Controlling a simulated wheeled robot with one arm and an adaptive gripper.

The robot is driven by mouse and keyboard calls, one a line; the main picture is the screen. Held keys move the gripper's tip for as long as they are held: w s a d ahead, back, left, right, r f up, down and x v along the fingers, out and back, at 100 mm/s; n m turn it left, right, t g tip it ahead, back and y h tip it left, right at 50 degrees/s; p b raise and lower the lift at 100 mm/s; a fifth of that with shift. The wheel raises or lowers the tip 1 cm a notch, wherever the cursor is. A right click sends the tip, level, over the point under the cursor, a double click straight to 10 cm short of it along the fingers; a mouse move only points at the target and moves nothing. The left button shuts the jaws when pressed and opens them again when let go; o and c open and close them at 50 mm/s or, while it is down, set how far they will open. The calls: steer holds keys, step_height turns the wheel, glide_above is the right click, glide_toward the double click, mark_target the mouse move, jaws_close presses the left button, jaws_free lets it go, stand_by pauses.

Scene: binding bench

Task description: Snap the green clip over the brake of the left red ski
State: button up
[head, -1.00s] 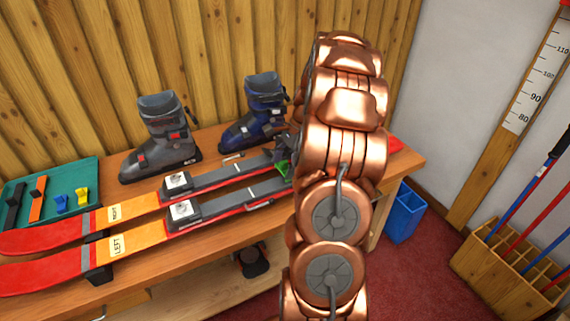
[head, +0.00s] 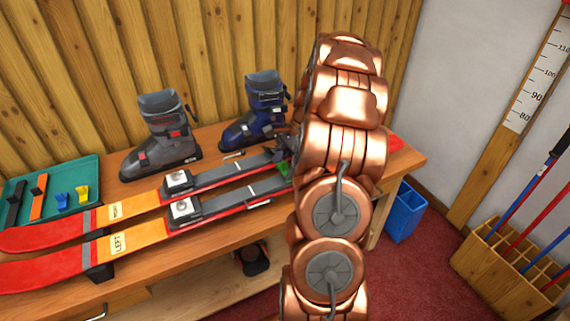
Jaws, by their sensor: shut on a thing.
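The left red ski (head: 55,277), with an orange section marked LEFT, lies along the front of the bench. Its binding is near its right end, with the heel part and brake mostly hidden behind my arm. The right ski (head: 40,238), marked RIGHT, lies behind it. The green clip (head: 283,167) shows as a small patch at the heel end of the left ski's binding, beside my arm. My gripper (head: 285,149) shows only as a dark bit there, shut on the clip. Whether the clip touches the brake cannot be seen.
A grey boot (head: 160,140) and a blue boot (head: 258,115) stand at the back of the bench (head: 215,240). A green tray (head: 90,172) with black, orange, blue and yellow pieces is at left. A blue bin (head: 405,212) and a wooden pole rack (head: 500,270) stand right.

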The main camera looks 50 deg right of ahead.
mark_target(286, 169)
steer(key=shift+f, duration=1.55)
steer(key=o, duration=1.2)
steer(key=shift+r, duration=0.1)
steer(key=shift+r+p, duration=1.95)
steer(key=shift+r, duration=2.95)
